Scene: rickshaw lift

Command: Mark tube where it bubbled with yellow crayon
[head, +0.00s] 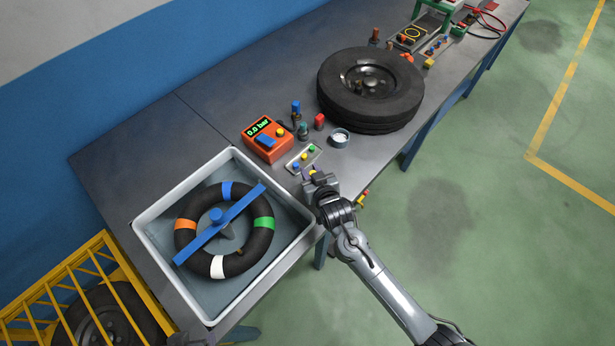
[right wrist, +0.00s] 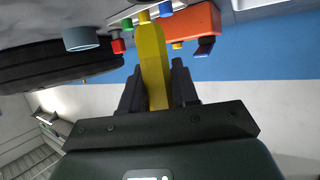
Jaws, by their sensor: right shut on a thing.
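A black inner tube (head: 184,241) lies in a grey water tray (head: 143,232). Blue, orange, green and white bands mark it, and a blue bar (head: 232,215) crosses over it. No bubbles are clearly visible. My right gripper (head: 314,178) is right of the tray by the white plate. In the right wrist view it is shut on a yellow crayon (right wrist: 153,62), which sticks out between the fingers. In the head view the crayon is mostly hidden by the gripper. A dark grey part at the bottom edge seems to be my left gripper (head: 190,339); its jaws cannot be made out.
A white plate (head: 292,168) with coloured knobs lies close to my right gripper. An orange gauge (head: 262,147) reads 0.0 bar. Small bottles, a grey cup (head: 340,138) and a wheel (head: 395,103) stand farther back. A yellow cage (head: 52,290) stands at lower left.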

